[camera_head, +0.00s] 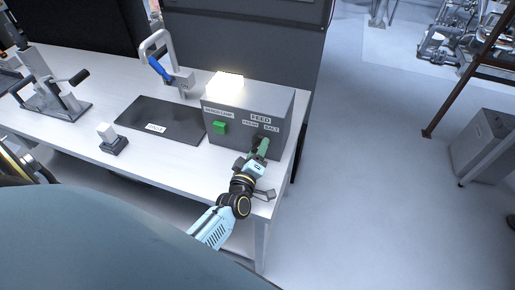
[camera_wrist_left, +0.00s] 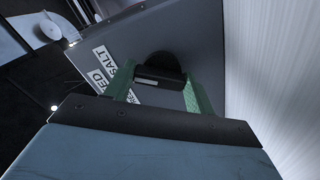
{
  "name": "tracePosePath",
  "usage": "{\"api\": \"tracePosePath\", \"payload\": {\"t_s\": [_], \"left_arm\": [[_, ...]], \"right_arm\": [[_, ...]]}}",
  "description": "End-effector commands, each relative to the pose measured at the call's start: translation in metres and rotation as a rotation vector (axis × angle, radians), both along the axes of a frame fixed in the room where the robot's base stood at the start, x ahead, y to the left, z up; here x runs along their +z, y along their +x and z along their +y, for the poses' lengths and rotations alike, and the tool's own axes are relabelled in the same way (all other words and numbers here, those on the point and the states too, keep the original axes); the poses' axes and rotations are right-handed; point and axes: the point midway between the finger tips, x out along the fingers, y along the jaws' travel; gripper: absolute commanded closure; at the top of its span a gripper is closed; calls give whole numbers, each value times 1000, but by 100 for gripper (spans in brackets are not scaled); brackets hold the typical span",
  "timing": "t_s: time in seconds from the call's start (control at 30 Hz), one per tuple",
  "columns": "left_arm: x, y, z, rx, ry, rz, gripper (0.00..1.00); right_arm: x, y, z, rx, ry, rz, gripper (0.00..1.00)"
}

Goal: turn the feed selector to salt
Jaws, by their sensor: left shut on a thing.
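The feed selector is a black round knob (camera_wrist_left: 162,66) on the front of a grey box (camera_head: 238,103). In the left wrist view it sits between the green fingers of my left gripper (camera_wrist_left: 160,90), which is shut on it. In the head view my left gripper (camera_head: 261,150) is at the right part of the box front and mostly hides the knob. A FEED label (camera_head: 260,119) and a SALT label (camera_head: 271,128) are above the gripper, with a smaller label to their left. I cannot tell which label the knob points to. My right gripper is not in view.
A green switch (camera_head: 219,127) sits under the bench lamp label on the same box, and the box top glows. A dark mat (camera_head: 160,118), a small block on a base (camera_head: 109,139) and a blue-handled stand (camera_head: 160,67) are on the white table.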

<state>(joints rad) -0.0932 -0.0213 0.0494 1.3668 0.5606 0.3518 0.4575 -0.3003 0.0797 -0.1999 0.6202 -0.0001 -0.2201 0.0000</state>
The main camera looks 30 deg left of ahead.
Motion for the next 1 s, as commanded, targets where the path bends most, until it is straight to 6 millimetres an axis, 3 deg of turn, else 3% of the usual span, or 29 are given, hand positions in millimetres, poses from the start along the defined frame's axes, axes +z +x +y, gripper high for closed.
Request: {"api": "tracePosePath", "payload": {"t_s": [0.67,0.7,0.87,1.0], "left_arm": [[-1,0,0,0,66,16,68],[-1,0,0,0,66,16,43],[-1,0,0,1,63,16,24],[-1,0,0,0,62,15,24]], "right_arm": [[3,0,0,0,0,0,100],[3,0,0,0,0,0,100],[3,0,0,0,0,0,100],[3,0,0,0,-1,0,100]]}}
